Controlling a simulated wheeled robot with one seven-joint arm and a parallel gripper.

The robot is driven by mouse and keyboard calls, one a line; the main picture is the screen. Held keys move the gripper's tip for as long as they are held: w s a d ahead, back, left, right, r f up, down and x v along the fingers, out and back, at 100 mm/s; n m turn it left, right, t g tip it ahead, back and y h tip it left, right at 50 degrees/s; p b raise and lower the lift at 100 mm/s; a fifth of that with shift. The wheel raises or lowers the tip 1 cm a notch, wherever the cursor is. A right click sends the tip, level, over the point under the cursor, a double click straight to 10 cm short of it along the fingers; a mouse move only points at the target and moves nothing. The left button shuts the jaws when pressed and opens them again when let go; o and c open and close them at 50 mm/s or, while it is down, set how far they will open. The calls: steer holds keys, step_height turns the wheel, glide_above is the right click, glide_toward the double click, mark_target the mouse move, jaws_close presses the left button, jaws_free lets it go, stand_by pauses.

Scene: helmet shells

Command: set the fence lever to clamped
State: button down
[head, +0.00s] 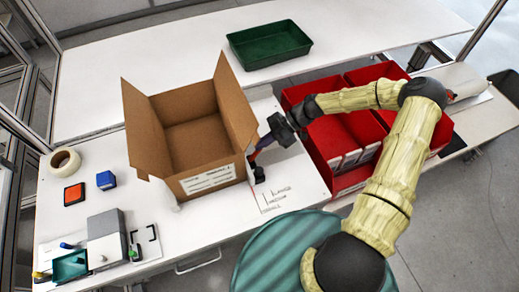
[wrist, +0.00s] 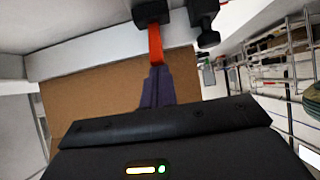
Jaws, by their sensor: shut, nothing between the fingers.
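My gripper (head: 254,155) reaches down beside the right side of the open cardboard box. In the wrist view my gripper (wrist: 156,50) shows purple fingers, closed together, with an orange part at their end. Just beyond the orange part are a black block (wrist: 150,12) and a black knob-like piece (wrist: 207,38). They appear in the head view as a small black fixture (head: 258,174) at the box's front right corner. This may be the fence lever, but its setting cannot be told. Whether the fingertips touch it is unclear.
The cardboard box (head: 243,127) stands close on the left of my gripper, flaps up. Red bins (head: 347,186) stand close on the right. A green tray (head: 268,62) lies on the rear table. A labelled white board (head: 291,187) lies in front.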

steer(key=d+f+y+b, duration=0.1)
steer(key=b, duration=0.2)
steer(key=d+f+g+y+b, duration=0.1)
steer(key=y+b, duration=0.1)
steer(key=b, duration=0.1)
steer(key=shift+w+f+b, duration=0.3)
steer(key=shift+w+f, duration=0.05)
steer(key=shift+w, duration=0.05)
steer(key=b, duration=0.1)
steer(key=d+f+b, duration=0.1)
steer(key=b, duration=0.1)
steer(key=shift+w+d+g, duration=0.1)
steer(key=shift+w+g, duration=0.1)
steer(key=shift+g, duration=0.1)
steer(key=shift+w+d+f+b, duration=0.1)
steer(key=shift+w+d+b, duration=0.2)
steer(key=shift+d+b, duration=0.25)
steer(key=w+d+b, duration=0.1)
steer(key=d, duration=0.1)
steer(key=w+d+b, duration=0.1)
steer(key=d, duration=0.2)
steer(key=d+b, duration=0.1)
steer(key=d, duration=0.1)
steer(key=shift+w+d+f, duration=0.1)
steer(key=shift+w+d, duration=0.4)
steer(key=shift+d, duration=0.15)
